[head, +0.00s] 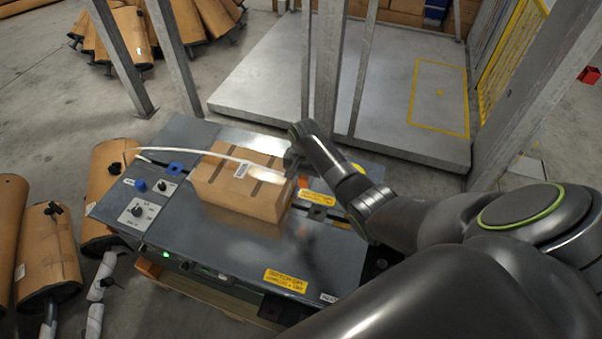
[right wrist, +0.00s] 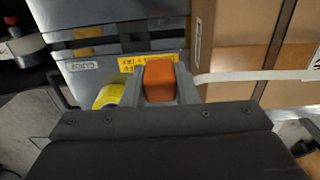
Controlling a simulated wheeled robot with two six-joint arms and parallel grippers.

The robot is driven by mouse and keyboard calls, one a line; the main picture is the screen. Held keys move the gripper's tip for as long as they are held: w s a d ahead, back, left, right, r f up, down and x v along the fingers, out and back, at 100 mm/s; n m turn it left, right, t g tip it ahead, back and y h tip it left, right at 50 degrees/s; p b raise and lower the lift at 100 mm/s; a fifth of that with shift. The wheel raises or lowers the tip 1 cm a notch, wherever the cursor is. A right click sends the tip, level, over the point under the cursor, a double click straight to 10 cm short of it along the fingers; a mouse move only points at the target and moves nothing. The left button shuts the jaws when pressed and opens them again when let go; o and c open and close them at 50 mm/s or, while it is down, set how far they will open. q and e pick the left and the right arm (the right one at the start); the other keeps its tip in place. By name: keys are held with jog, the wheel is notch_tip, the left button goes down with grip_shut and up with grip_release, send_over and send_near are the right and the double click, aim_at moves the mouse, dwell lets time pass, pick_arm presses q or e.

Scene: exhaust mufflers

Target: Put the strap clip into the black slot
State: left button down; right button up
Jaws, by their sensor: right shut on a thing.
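My right gripper (head: 294,160) is over the right end of a cardboard box (head: 240,203) on the strapping table. In the right wrist view its two grey fingers (right wrist: 160,84) are shut on an orange block (right wrist: 159,78), which looks like the strap clip. A white strap (head: 196,147) arches over the box from the left towards the gripper. In the wrist view the strap (right wrist: 250,76) runs in from the right to the fingers. Dark gaps cross the table top near the box's right end, but I cannot tell which is the black slot. My left gripper is out of view.
The strapping table (head: 150,240) has a blue knob (head: 139,185) and dials at its left. A yellow label (head: 286,280) marks its front. Wrapped mufflers (head: 48,255) lie at the left. Steel posts (head: 328,70) rise behind the table.

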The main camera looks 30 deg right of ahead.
jog(key=s+d+f+b, duration=0.2)
jog(key=s+d+f, duration=0.1)
jog(key=f, duration=0.4)
jog(key=shift+s+d+f, duration=0.25)
jog(key=shift+s+f, duration=0.05)
jog(key=shift+s, duration=0.1)
jog(key=shift+f, duration=0.15)
jog(key=shift+f+b, duration=2)
jog(key=shift+f, duration=0.25)
jog(key=shift+p, duration=0.5)
dwell(0.4)
jog(key=shift+f+b, duration=0.4)
jog(key=shift+f, duration=0.05)
dwell(0.3)
